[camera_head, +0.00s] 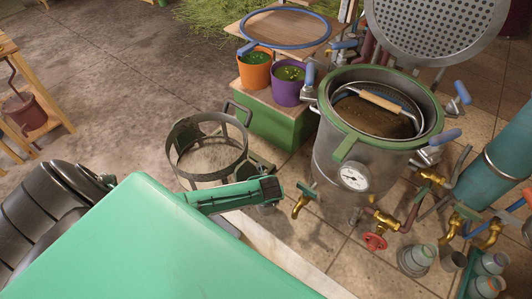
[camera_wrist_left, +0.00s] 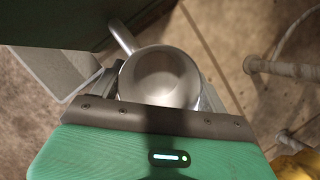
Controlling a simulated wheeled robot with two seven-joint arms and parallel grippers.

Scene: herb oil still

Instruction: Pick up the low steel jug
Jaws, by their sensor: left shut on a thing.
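The low steel jug (camera_wrist_left: 160,76) shows in the left wrist view from above, round and open, its inside looking empty. Its handle (camera_wrist_left: 122,37) points to the upper left. My left gripper (camera_wrist_left: 160,95) is shut on the jug, with a finger at each side of it. In the head view my left gripper (camera_head: 262,183) is below the green box, in front of the still. There the gripper hides most or all of the jug. I cannot tell whether the jug touches the surface below. My right gripper is not in view.
A steel still (camera_head: 335,150) with gauge and taps stands to the right. A round metal frame stand (camera_head: 180,165) is close left of the gripper. Small cups (camera_head: 415,258) stand at lower right.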

